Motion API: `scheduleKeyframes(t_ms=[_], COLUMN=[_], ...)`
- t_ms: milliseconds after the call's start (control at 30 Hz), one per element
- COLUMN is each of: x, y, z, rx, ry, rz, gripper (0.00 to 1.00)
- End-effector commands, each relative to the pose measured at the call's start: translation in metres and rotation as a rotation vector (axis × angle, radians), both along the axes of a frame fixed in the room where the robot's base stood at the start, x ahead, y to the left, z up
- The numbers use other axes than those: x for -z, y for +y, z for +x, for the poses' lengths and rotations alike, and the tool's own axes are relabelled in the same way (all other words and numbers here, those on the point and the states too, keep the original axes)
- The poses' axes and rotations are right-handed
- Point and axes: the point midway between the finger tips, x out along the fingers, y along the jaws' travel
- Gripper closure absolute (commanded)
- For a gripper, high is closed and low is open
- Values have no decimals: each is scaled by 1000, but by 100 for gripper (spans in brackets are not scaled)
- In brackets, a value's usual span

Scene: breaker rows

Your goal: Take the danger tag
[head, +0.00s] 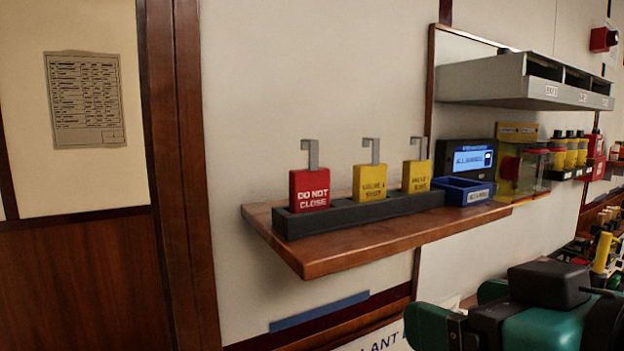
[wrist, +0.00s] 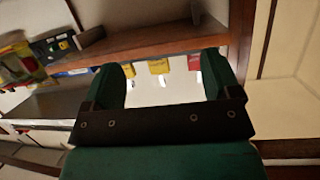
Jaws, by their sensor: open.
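The danger tag is a red block (head: 310,190) lettered "DO NOT CLOSE" with a grey hook on top. It stands upright at the left end of a dark holder (head: 345,217) on a wooden shelf (head: 350,247). Two yellow tags (head: 370,183) (head: 417,175) stand to its right. In the wrist view the red tag (wrist: 194,62) shows between my fingers near one of them, beyond the jaws. My green gripper (head: 462,307) is low at the right in the head view, apart from the tags. It is open and empty.
A blue bin (head: 466,191), a display unit (head: 468,159) and a yellow box (head: 515,160) stand at the shelf's right. A grey shelf (head: 510,85) juts out above right. A wooden door frame (head: 180,170) is at left. The space before the tags looks clear.

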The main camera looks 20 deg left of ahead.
Motion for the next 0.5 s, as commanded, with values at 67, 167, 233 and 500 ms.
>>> scheduleKeyframes(t_ms=[67, 167, 233, 500], x=[-31, -55, -65, -71], y=[17, 26, 31, 57], z=[-13, -23, -25, -2], rx=[-50, -86, -99, -98], ry=[-110, -203, -237, -250], rz=[82, 157, 183, 191], gripper=[17, 17, 17, 17])
